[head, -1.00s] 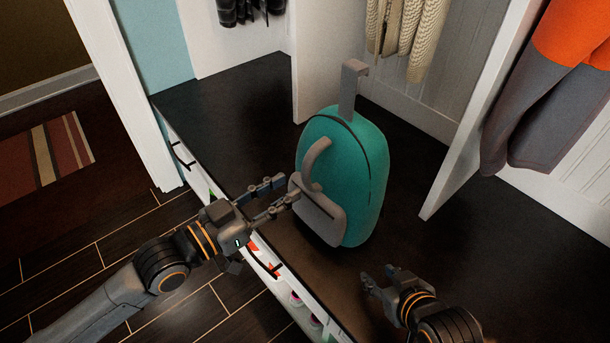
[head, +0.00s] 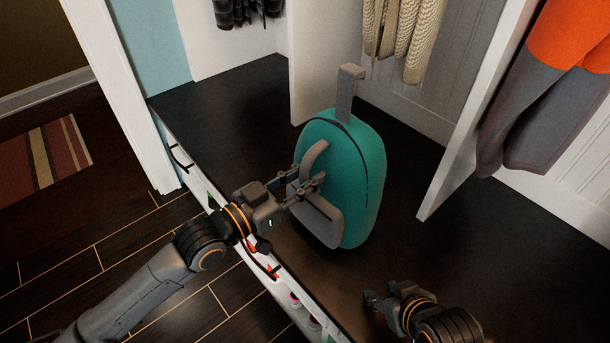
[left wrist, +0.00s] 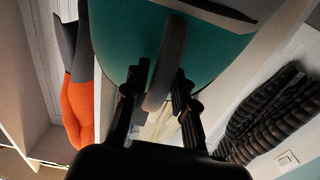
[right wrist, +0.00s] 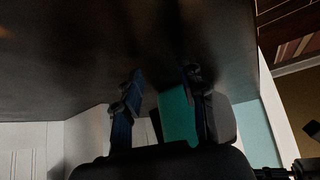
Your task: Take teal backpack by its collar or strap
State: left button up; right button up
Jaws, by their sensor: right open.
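The teal backpack (head: 358,195) stands upright on the dark bench top, with a grey front pocket (head: 318,222), a curved grey strap (head: 312,158) on its front and a tall grey strap (head: 349,92) on top. My left gripper (head: 303,181) is at the curved front strap. In the left wrist view the strap (left wrist: 168,60) passes between the two open fingers (left wrist: 160,88), and they do not look closed on it. My right gripper (head: 371,300) is open and empty, low over the bench in front of the backpack. The right wrist view shows part of the backpack (right wrist: 178,115) beyond its fingers.
White dividers (head: 465,135) stand behind and to the right of the backpack. Cream knitwear (head: 393,35), dark clothing (head: 245,10) and orange and grey clothing (head: 550,90) hang around it. The bench is clear at the back left and right. Drawers are below its front edge.

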pick_arm(q)
grip_shut()
jog(key=shift+r, duration=0.1)
